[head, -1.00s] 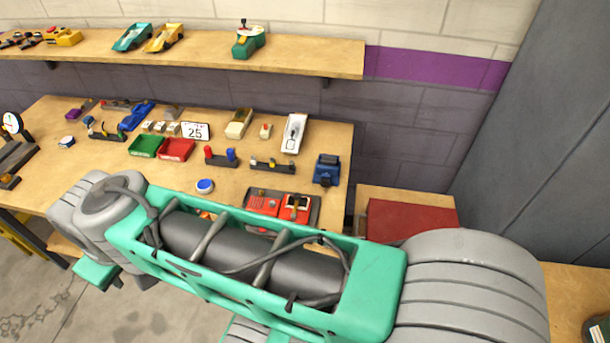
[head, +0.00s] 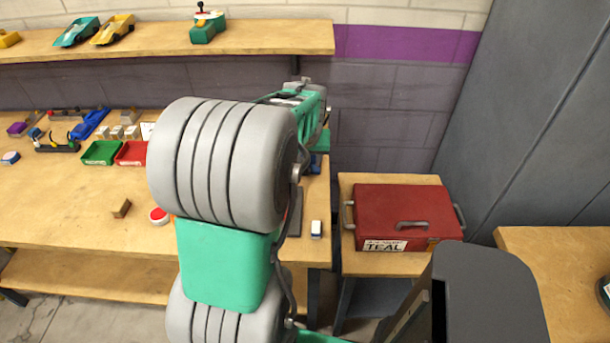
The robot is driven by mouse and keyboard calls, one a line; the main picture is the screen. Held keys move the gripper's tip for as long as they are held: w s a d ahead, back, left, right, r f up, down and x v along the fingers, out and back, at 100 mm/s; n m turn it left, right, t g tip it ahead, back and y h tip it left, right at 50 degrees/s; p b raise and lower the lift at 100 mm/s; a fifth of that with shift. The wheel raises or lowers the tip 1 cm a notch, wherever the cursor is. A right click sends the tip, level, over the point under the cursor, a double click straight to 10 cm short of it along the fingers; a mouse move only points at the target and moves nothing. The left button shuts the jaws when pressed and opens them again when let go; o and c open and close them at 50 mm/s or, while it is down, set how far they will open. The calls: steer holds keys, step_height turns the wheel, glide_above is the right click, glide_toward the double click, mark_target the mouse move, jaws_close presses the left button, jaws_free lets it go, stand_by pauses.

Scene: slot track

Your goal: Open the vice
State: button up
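The vice is mostly hidden behind my arm. A small dark blue patch (head: 316,164) shows at the right end of the workbench, just right of my arm, and may be part of it. Its jaws and handle cannot be seen, so I cannot tell if it is open or shut. My raised arm fills the middle of the head view and reaches towards the back of the bench. My gripper is not visible; the arm links hide the area around it.
The workbench (head: 60,205) holds a green tray (head: 101,152), a red tray (head: 131,153), a red-and-white round button (head: 159,216) and a small wooden block (head: 121,208). A red toolbox (head: 405,212) stands on a lower table at right. A shelf (head: 260,40) with toy cars runs above.

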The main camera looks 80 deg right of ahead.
mark_target(305, 170)
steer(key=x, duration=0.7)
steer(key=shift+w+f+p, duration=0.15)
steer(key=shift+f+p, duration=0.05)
steer(key=shift+p, duration=0.1)
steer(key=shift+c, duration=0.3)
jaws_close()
